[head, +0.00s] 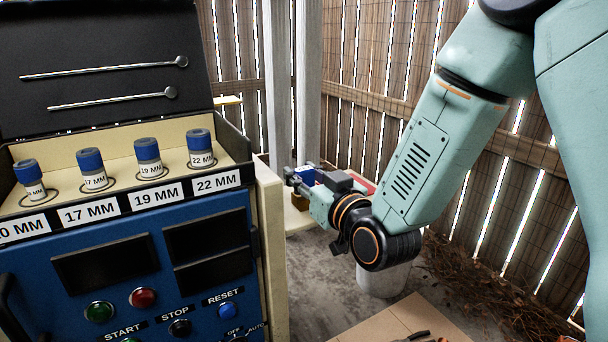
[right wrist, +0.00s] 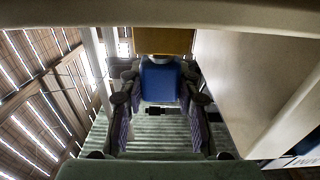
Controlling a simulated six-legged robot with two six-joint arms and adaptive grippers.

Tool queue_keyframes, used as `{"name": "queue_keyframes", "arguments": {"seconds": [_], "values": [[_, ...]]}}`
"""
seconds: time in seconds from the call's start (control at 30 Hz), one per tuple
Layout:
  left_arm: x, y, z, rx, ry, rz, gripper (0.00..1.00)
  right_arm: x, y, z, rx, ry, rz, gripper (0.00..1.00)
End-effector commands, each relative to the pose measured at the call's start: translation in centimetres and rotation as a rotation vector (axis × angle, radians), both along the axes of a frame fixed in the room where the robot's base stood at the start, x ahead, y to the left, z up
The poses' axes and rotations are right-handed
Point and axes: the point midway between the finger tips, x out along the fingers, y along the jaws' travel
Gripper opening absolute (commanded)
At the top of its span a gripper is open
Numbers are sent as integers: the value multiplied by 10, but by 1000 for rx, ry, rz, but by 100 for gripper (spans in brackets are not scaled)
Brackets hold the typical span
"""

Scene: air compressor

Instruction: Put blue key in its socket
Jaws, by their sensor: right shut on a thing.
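In the head view my right gripper (head: 302,176) is to the right of the blue panel's cabinet, its fingers pointing left. A small blue piece, which I take for the blue key (head: 306,178), is at its fingers. In the right wrist view the blue key (right wrist: 160,80) is a blue block between the two fingers of my right gripper (right wrist: 160,92), which is shut on it. A brown-yellow block (right wrist: 163,40) is just beyond the key; I cannot tell whether they touch. In the head view a similar block (head: 300,202) is below the fingers. I cannot make out a socket. My left gripper is out of view.
The blue control panel (head: 130,270) with buttons stands at left, with several blue-capped labelled sockets (head: 200,148) on its cream tray. A red-edged pale ledge (head: 362,183) and a white bucket (head: 384,278) are near my right arm. A wooden fence (head: 380,60) is behind.

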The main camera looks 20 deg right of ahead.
Motion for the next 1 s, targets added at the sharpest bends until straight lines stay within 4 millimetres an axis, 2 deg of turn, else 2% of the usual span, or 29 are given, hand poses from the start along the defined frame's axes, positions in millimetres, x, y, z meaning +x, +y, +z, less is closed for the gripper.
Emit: {"name": "queue_keyframes", "arguments": {"seconds": [0.13, 0.17, 0.47, 0.77, 0.87, 1.0], "values": [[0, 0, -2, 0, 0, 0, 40, 0, 0, -2, 0, -1, 0, 1], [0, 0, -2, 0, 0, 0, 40, 0, 0, -2, 0, -1, 0, 34], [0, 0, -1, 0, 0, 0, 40, 0, 0, -2, 0, -1, 0, 59], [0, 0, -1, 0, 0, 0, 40, 0, 0, -1, 0, -1, 0, 59], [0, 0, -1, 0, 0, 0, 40, 0, 0, 6, 0, -3, 0, 59], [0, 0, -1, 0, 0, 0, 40, 0, 0, 25, 0, -6, 0, 59]]}}
